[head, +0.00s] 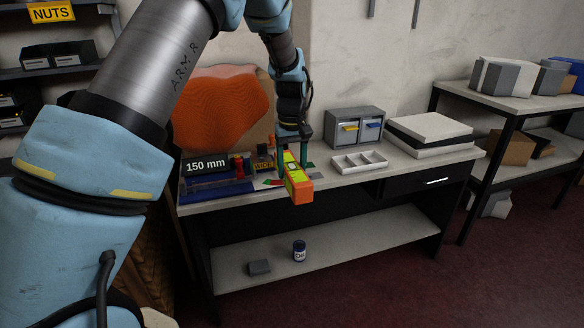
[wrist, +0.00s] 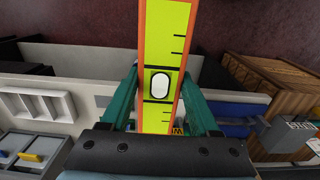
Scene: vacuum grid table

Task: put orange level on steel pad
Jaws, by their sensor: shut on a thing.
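The orange level (head: 299,187) is a long orange bar with yellow-green faces; its end points toward the head camera, past the table's front edge. My gripper (head: 292,158) is shut on it from above and holds it over the table. In the wrist view the level (wrist: 164,50) runs upright in the picture between the two teal fingers of my gripper (wrist: 163,112), with a white oval vial and black marks on its face. I cannot make out the steel pad for certain; the level and fingers hide part of the tabletop.
The table (head: 420,160) carries a white divided tray (head: 359,162), a grey drawer box (head: 355,127) and stacked slabs (head: 429,128) to the right. A 150 mm sign (head: 206,164), a blue mat (head: 215,193) and red and black items crowd the left. An orange curved panel (head: 222,110) stands behind.

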